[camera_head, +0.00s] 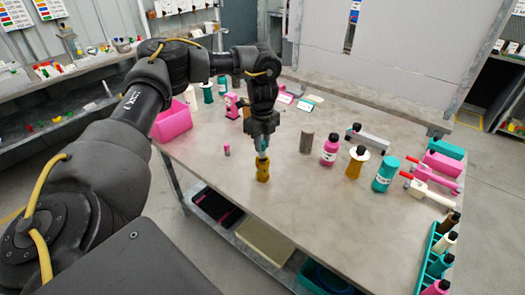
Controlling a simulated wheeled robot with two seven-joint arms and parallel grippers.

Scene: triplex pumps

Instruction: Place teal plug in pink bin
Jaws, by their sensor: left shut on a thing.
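My left gripper (262,150) reaches over the table from the left and points down. It is shut on the small teal plug (261,144), which shows only in part between the fingers. An ochre fitting (262,170) stands upright on the table directly below; I cannot tell whether the plug touches it. The pink bin (173,124) is at the table's left edge, partly hidden behind my left arm, to the left of the gripper. My right gripper is not in view.
A small pink piece (227,150) stands between the bin and the gripper. A grey cylinder (306,142), a pink bottle (330,150), an ochre bottle (356,163) and a teal bottle (385,175) stand to the right. The table's front middle (320,215) is clear.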

